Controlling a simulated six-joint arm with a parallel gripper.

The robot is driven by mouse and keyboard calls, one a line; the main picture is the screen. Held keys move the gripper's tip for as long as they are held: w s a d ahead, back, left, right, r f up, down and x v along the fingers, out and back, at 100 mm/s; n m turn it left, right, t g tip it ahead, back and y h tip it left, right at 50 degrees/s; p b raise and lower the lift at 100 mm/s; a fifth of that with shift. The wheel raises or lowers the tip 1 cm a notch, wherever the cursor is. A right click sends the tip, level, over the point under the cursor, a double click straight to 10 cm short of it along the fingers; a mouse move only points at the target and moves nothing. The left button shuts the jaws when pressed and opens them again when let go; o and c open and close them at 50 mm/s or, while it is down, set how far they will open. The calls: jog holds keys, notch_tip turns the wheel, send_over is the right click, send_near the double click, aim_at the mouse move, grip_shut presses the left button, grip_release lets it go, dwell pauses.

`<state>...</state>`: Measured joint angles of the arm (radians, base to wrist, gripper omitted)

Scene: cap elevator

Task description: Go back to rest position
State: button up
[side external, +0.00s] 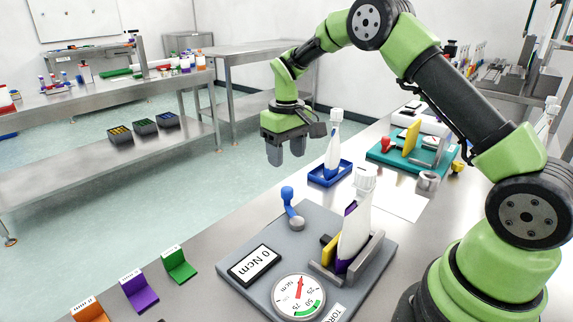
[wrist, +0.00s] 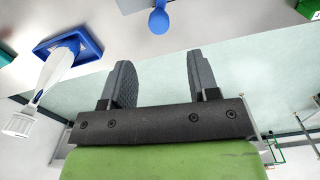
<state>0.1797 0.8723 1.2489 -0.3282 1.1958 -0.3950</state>
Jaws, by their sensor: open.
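My gripper (side external: 287,150) hangs in the air near the table's far edge, left of the blue tray (side external: 342,177). Its two dark fingers are apart and nothing is between them, as the wrist view (wrist: 161,85) also shows. One white bottle (side external: 334,150) stands upright in the blue tray. Another white bottle with a purple part (side external: 355,232) stands in a grey holder on the torque station plate (side external: 235,240). The station has a dial gauge (side external: 299,299), a display reading 0 Ncm (side external: 255,264) and a blue-knobbed lever (side external: 289,200).
A teal fixture (side external: 385,158) with a yellow plate stands behind the blue tray. Orange, purple (side external: 139,291) and green (side external: 179,265) stands line the front left edge. A metal ring (side external: 428,181) sits on the table at right. The air around my gripper looks clear.

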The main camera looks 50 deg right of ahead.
jog(key=s+a+r+t, duration=0.1)
jog(key=s+a+r, duration=0.15)
jog(key=r, duration=0.25)
jog(key=s+a+r+m+t, duration=0.1)
jog(key=s+r, duration=0.3)
jog(key=r, duration=0.1)
jog(key=s+a+r+t, duration=0.1)
jog(key=s+a+r, duration=0.15)
jog(key=r, duration=0.25)
jog(key=s+a+m+t+y, duration=0.1)
jog(key=s+a+t, duration=0.1)
jog(key=s, duration=0.6)
jog(key=s+a+r+t+y, duration=0.1)
jog(key=s+a+t, duration=0.1)
jog(key=s, duration=0.6)
jog(key=shift+r+m, duration=0.25)
jog(key=shift+m, duration=0.15)
jog(key=shift+o, duration=0.4)
jog(key=shift+d, duration=0.1)
dwell(0.4)
jog(key=shift+w, duration=0.1)
